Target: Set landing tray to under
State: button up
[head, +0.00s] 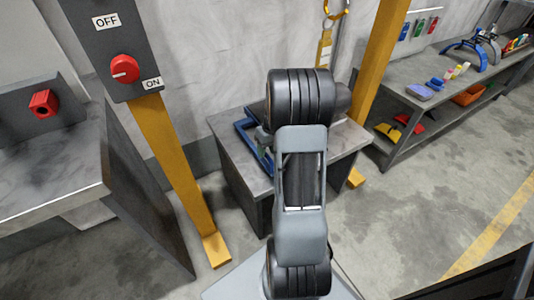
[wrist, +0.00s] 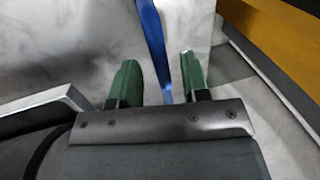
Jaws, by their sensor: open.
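A blue edge (head: 243,127), likely part of the landing tray, shows on the small grey table at the middle of the head view. My arm hides much of it. In the wrist view a narrow blue strip (wrist: 152,32) runs down from the top edge and passes between the fingers in the picture. My gripper (wrist: 160,78) has two green fingertips set apart, with the strip showing in the gap. I cannot tell whether either finger touches it.
The small grey table (head: 226,128) stands against the wall between yellow posts. A panel (head: 107,35) with a red knob and OFF/ON labels is at upper left. A workbench (head: 50,170) stands at left. A shelf (head: 455,55) with coloured items is at right.

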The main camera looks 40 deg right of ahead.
jog(key=shift+a+f, duration=0.1)
jog(key=shift+f, duration=0.3)
jog(key=shift+c, duration=0.4)
grip_shut()
